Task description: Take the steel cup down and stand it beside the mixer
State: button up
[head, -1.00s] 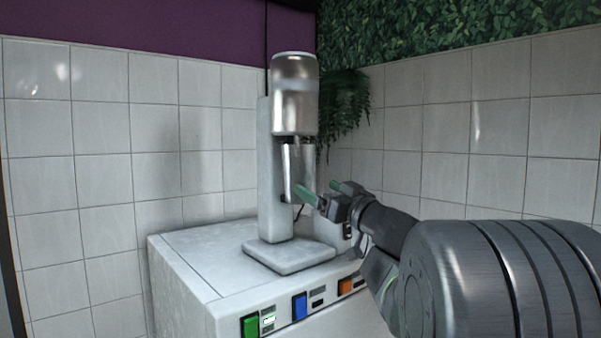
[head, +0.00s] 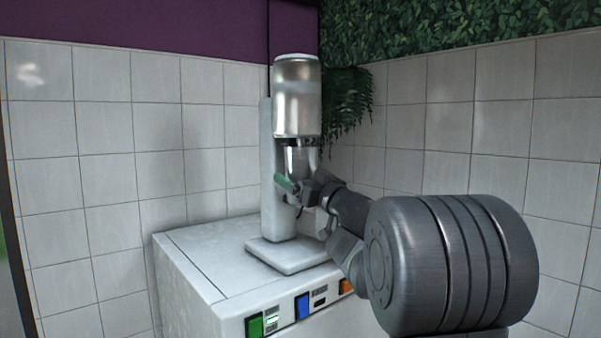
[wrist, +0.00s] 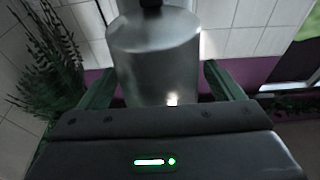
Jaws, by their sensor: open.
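The steel cup (head: 302,160) hangs upright under the motor head of the mixer (head: 297,97), against its pale column. Its lower part is hidden by my gripper (head: 302,181). My gripper is open, with its green fingers around the cup. One finger shows in front of the cup's lower left; the other is mostly hidden. In the wrist view, a steel cylinder that appears to be the cup (wrist: 155,75) stands between the two open fingers of my gripper (wrist: 157,70). I cannot tell whether either finger touches it.
The mixer stands on a white cabinet (head: 190,262) with green, blue and orange switches on its front. The cabinet top left of the mixer base is clear. A hanging plant (head: 346,97) is behind the mixer on the right. Tiled walls meet in the corner behind.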

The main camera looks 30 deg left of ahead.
jog(key=shift+r, duration=0.1)
jog(key=c, duration=1.3)
jog(key=shift+r+p, duration=0.2)
jog(key=shift+p, duration=0.2)
jog(key=shift+s+d+g+h, duration=0.2)
jog(key=shift+d+g+h, duration=0.2)
jog(key=shift+h, duration=0.1)
jog(key=shift+f, duration=0.1)
jog(key=shift+d+f+b, duration=0.2)
jog(key=shift+f+b, duration=0.5)
jog(key=shift+f, duration=0.65)
